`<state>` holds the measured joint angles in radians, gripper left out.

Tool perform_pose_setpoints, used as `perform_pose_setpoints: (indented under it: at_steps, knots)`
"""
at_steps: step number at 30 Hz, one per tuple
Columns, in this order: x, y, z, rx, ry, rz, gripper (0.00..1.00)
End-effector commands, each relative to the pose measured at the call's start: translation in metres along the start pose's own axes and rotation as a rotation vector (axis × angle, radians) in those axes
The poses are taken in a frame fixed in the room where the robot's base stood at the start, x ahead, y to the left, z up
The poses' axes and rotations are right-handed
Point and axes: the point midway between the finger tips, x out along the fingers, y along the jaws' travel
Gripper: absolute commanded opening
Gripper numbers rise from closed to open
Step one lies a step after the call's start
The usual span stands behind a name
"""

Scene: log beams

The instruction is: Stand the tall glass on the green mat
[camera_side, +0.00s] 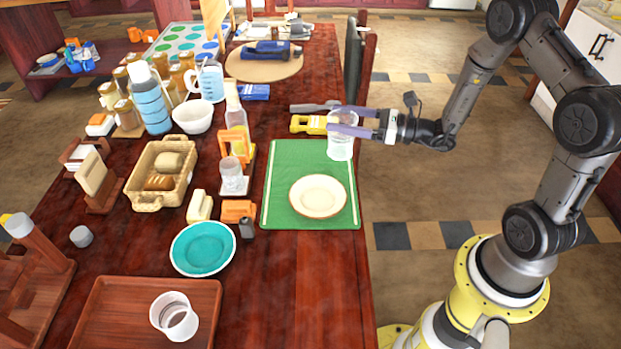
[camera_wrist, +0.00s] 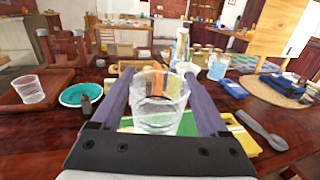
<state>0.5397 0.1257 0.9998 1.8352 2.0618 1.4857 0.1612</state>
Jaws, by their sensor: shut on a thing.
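The tall clear glass (camera_side: 341,147) is upright between the two purple fingers of my gripper (camera_side: 332,120). My gripper is shut on it from the right side of the table. The glass is over the far right corner of the green mat (camera_side: 285,165); I cannot tell whether its base touches the mat. In the wrist view the glass (camera_wrist: 158,105) fills the space between the fingers (camera_wrist: 157,82), with some green mat (camera_wrist: 187,125) showing behind it. A cream plate (camera_side: 317,196) lies on the near part of the mat.
A yellow item (camera_side: 308,124) and a grey utensil (camera_side: 312,108) lie just beyond the mat. A small glass (camera_side: 232,178) and a bottle (camera_side: 235,105) stand left of it. A teal plate (camera_side: 202,248) and a tray (camera_side: 105,305) with a clear cup (camera_side: 174,316) are nearer.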

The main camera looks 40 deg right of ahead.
Motion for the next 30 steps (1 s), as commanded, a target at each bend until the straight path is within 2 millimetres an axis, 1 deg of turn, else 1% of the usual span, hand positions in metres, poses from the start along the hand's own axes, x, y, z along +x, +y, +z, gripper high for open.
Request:
perform_pose_setpoints:
  at_steps: [1,3,7,10,14,22,27,30]
  knots:
    - [-0.004,-0.017,0.002,-0.002,-0.001,-0.045,0.00]
    - [-0.010,-0.034,0.004,-0.002,-0.001,-0.090,0.00]
    - [-0.018,-0.051,0.004,0.000,0.000,-0.132,0.00]
    - [-0.016,-0.060,0.000,0.001,0.000,-0.142,0.00]
    - [0.002,-0.075,-0.012,0.001,0.001,-0.140,0.00]
    - [0.047,-0.115,-0.039,0.000,0.000,-0.140,0.00]
    - [0.063,-0.130,-0.066,0.001,0.001,-0.140,0.00]
    - [0.071,-0.137,-0.079,0.001,0.000,-0.141,0.00]
